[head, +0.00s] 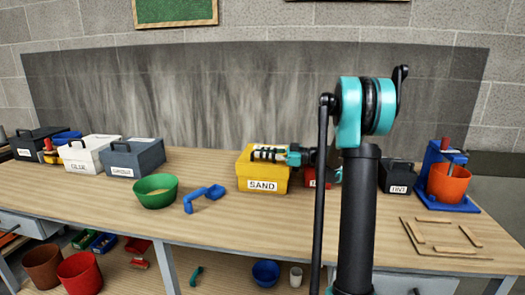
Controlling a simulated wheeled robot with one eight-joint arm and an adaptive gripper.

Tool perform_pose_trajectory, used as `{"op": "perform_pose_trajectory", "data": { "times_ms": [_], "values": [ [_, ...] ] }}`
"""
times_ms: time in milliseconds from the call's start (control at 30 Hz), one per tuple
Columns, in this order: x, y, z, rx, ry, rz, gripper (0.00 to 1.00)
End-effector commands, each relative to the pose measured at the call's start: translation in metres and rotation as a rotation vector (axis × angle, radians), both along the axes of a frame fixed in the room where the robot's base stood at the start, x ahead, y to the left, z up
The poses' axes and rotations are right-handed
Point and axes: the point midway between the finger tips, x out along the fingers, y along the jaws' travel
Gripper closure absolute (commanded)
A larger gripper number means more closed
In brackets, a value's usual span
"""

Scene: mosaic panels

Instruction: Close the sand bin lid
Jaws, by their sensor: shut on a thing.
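The yellow sand bin (262,173) stands near the middle of the bench, with a white SAND label on its front. Its yellow lid (244,158) lies over the top and looks down or nearly so; a small gap cannot be told at this size. My gripper (262,154) reaches in from the right at the top of the bin. Its dark fingers are shut on the lid's handle, which they mostly hide.
White GLUE bin (92,153) and grey GROUT bin (135,157) stand left. A green bowl (155,190) and blue tool (203,198) lie nearer. A red bin (312,184), dark GRIT bin (396,177), orange bucket (449,183) and wooden frame (440,238) are right.

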Motion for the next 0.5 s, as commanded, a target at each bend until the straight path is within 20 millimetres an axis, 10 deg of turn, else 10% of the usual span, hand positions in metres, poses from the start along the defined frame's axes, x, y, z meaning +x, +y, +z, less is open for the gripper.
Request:
{"op": "perform_pose_trajectory", "data": {
  "times_ms": [400, 500],
  "values": [
    [-0.0019, 0.0, -0.0049, -0.01, -0.003, 0.003, 1.0],
    [-0.002, 0.0001, -0.0048, -0.01, -0.003, 0.003, 0.76]
  ]
}}
